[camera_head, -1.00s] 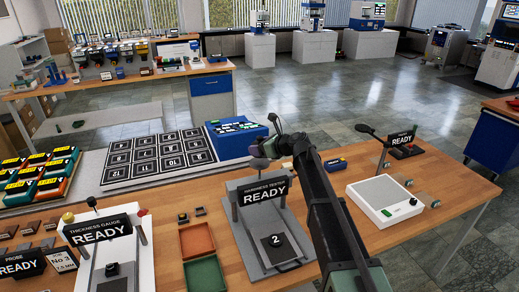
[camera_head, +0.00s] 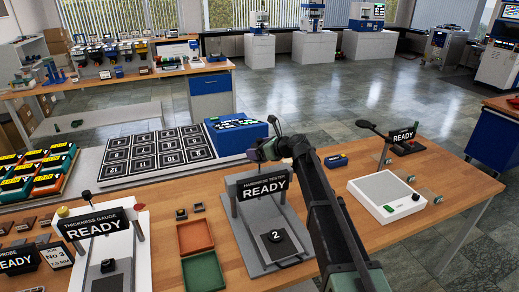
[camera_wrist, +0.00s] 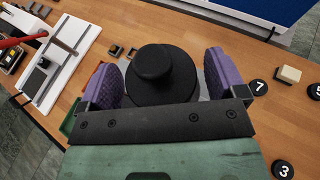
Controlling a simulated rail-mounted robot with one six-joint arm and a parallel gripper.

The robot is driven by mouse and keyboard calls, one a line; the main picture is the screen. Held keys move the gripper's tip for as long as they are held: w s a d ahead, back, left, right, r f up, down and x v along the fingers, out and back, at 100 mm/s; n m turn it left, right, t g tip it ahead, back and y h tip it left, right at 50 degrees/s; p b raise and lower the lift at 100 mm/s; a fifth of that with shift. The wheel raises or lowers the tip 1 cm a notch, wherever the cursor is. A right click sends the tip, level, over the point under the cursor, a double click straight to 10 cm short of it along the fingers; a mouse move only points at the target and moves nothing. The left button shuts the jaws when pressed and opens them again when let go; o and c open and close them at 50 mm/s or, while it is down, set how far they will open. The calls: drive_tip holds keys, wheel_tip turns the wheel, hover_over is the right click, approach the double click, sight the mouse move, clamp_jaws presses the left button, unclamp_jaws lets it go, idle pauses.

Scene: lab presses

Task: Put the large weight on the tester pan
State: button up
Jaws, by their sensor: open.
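A black round weight with a knob on top (camera_wrist: 154,75) stands between the two purple finger pads of my gripper (camera_wrist: 162,82) in the wrist view. The pads are apart, one on each side of the weight. In the head view my gripper (camera_head: 268,151) is above and behind the hardness tester (camera_head: 262,187), whose sign reads READY. The tester has a grey base with a black plate marked 2 (camera_head: 276,238). I cannot make out the weight in the head view, and I cannot pick out the tester pan; what is under the weight is mostly hidden.
The thickness gauge (camera_head: 93,228) stands to the left, with red (camera_head: 195,236) and green (camera_head: 204,272) trays between. A white scale (camera_head: 386,196) is to the right. A numbered mat (camera_head: 108,172) and a blue device (camera_head: 238,131) lie behind. Black numbered discs (camera_wrist: 257,87) show in the wrist view.

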drive_tip(key=shift+r, duration=0.3)
drive_tip(key=p+v, duration=0.4)
drive_tip(key=v, duration=0.8)
drive_tip(key=shift+f+p, duration=0.2)
drive_tip(key=shift+p, duration=0.15)
drive_tip(key=shift+s, duration=0.1)
drive_tip(key=s+d+f+n+g+h, duration=0.2)
drive_tip(key=s+d+n, duration=0.3)
drive_tip(key=s+n, duration=0.3)
drive_tip(key=s+d+f+n+g+h, duration=0.2)
drive_tip(key=s+d+f+n+h, duration=0.2)
drive_tip(key=s+n, duration=0.4)
drive_tip(key=s+d+f+n+g+h, duration=0.3)
drive_tip(key=s+n, duration=0.5)
drive_tip(key=s, duration=0.8)
drive_tip(key=d+f+h, duration=0.1)
drive_tip(key=d+h, duration=0.1)
drive_tip(key=shift+d+f, duration=0.3)
drive_tip(key=shift+f, duration=0.05)
